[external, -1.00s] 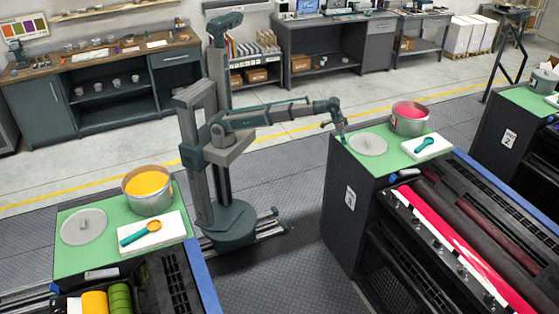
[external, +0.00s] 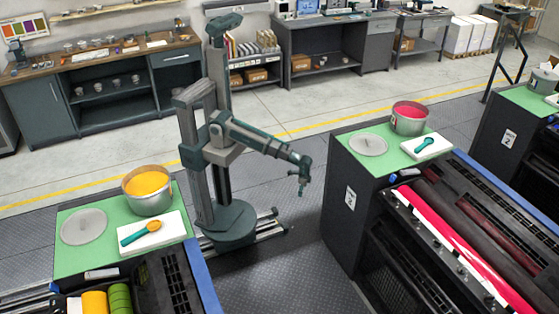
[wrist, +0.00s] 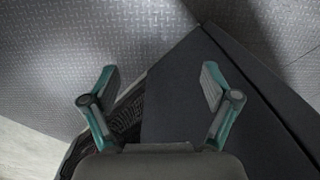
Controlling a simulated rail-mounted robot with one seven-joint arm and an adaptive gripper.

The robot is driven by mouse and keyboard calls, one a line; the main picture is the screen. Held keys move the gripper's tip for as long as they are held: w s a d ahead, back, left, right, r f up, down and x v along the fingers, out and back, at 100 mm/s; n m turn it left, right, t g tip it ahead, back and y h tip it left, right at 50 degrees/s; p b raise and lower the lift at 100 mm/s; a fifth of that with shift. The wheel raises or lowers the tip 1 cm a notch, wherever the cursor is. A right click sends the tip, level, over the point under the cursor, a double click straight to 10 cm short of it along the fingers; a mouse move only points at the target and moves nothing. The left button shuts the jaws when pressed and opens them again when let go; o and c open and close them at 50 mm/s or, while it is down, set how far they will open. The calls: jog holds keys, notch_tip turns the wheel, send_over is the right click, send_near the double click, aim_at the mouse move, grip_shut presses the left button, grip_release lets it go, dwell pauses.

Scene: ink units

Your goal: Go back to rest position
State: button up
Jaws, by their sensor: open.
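My gripper (external: 301,188) hangs over the floor gap between the two ink units in the external view, left of the pink-ink unit. In the wrist view my gripper (wrist: 160,90) is open, its two teal-edged fingers wide apart with nothing between them. Below it show the metal floor (wrist: 90,50) and the dark side of a unit (wrist: 185,95). My arm is partly folded and angles down to the right from my column.
The pink-ink unit (external: 345,175) stands to the right, with an ink pot (external: 409,124), round lid (external: 368,145) and teal scoop (external: 425,142) on top. The yellow-ink unit's green top (external: 75,262) is at left. Checkered floor (external: 265,265) between the units is clear.

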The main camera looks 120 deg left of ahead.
jog(key=s+d+f+g, duration=0.2)
jog(key=s+f, duration=0.3)
jog(key=s, duration=0.6)
jog(key=s+d+f+m+g, duration=0.1)
jog(key=s+d+f+g, duration=0.1)
jog(key=s+f, duration=0.4)
jog(key=s+d+f+g, duration=0.2)
jog(key=s+f, duration=0.3)
jog(key=s, duration=1.2)
jog(key=shift+d+f+m, duration=0.3)
jog(key=shift+d+m, duration=0.1)
jog(key=shift+d, duration=0.5)
jog(key=shift+c, duration=0.4)
